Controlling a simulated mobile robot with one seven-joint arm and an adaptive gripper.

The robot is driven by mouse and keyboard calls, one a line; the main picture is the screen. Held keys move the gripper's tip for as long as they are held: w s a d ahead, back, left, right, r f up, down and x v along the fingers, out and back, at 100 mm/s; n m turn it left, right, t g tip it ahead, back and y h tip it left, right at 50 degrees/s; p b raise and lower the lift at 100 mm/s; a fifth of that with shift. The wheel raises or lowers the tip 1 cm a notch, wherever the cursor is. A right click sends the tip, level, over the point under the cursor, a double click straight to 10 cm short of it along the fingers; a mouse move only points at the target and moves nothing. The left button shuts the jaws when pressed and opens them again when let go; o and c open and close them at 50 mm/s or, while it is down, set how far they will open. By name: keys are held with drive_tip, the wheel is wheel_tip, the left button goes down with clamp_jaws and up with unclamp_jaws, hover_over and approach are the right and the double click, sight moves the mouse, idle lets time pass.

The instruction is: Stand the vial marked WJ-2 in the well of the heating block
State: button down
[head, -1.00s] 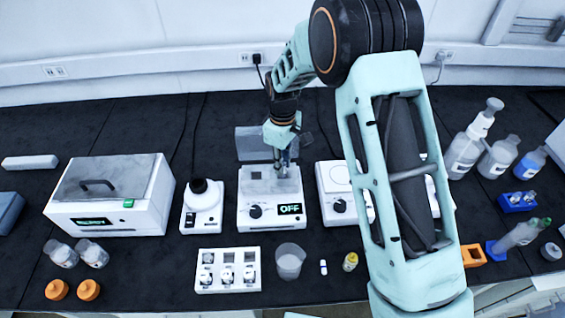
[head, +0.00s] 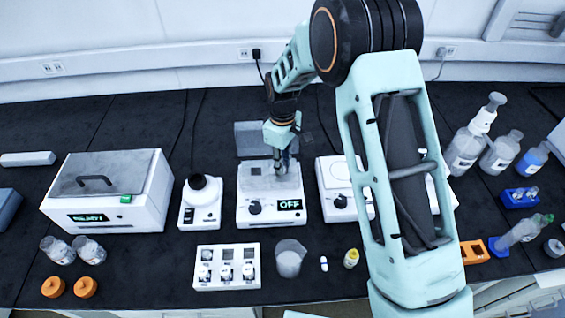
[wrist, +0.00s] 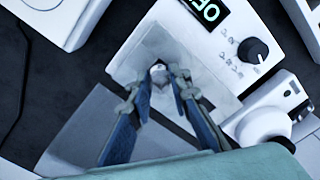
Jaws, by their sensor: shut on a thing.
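The heating block (head: 257,220) is the white unit with a knob and a display reading OFF, with a grey metal top. My gripper (head: 278,170) is low over that top. In the wrist view my gripper (wrist: 162,80) is shut on a small vial (wrist: 158,69) with a pale round top, directly over or at the grey plate of the heating block (wrist: 212,75). The vial's label is not readable, and its lower part is hidden. I cannot tell whether its base is inside the well. The well itself is covered by the vial and fingers.
A white rack (head: 227,282) with several vials stands in front of the block, beside a beaker (head: 290,259). A white unit with a dark round top (head: 200,205) is left of the block, and a white balance-like unit (head: 340,190) is right. A grey panel (head: 252,136) stands behind.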

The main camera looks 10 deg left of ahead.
drive_tip(key=shift+f, duration=0.1)
drive_tip(key=c, duration=1.7)
unclamp_jaws()
drive_tip(key=shift+o, duration=0.2)
drive_tip(key=o, duration=0.4)
drive_tip(key=shift+r+p, duration=1.9)
drive_tip(key=shift+r, duration=1.6)
drive_tip(key=shift+d, duration=0.15)
